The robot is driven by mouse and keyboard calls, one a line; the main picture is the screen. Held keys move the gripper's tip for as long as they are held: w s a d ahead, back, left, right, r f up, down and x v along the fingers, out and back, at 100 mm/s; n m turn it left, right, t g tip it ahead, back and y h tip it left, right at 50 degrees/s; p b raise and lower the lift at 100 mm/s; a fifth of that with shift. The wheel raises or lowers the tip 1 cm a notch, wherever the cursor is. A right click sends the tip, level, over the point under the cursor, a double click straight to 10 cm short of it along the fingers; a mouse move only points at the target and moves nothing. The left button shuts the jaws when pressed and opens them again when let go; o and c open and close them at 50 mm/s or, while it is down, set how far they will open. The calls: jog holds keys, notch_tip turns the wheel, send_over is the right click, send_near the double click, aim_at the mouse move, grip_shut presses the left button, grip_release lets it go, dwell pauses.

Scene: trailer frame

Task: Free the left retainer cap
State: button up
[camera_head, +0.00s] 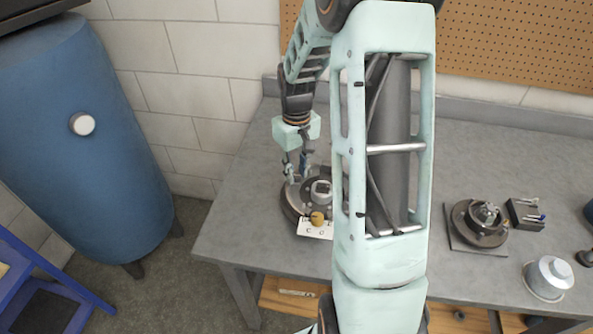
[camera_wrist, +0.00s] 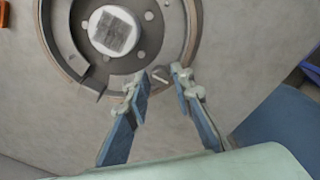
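A round brake-like assembly (camera_head: 290,208) with a dark rim and a silver hub stands at the left of the bench, partly behind my arm. In the wrist view its rim (camera_wrist: 188,45), curved inner shoes and hub (camera_wrist: 114,30) fill the top. My gripper (camera_wrist: 160,84) points at the assembly's lower edge, its two blue-grey fingers apart. A small metal piece (camera_wrist: 160,74) shows just beyond and between the fingertips; I cannot tell whether it is the left retainer cap or touches them. In the head view my gripper (camera_head: 297,168) is at the assembly's back left.
A white lettered card (camera_head: 305,230) and a brown knob (camera_head: 317,218) are at the assembly's front. At right are a second round assembly (camera_head: 466,236), a dark tool box (camera_head: 520,222) and a silver drum (camera_head: 548,278). A blue tank (camera_head: 85,170) stands left of the bench.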

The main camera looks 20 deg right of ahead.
aim_at(296, 175)
jog(key=shift+o, duration=1.1)
notch_tip(296, 175, up, 12)
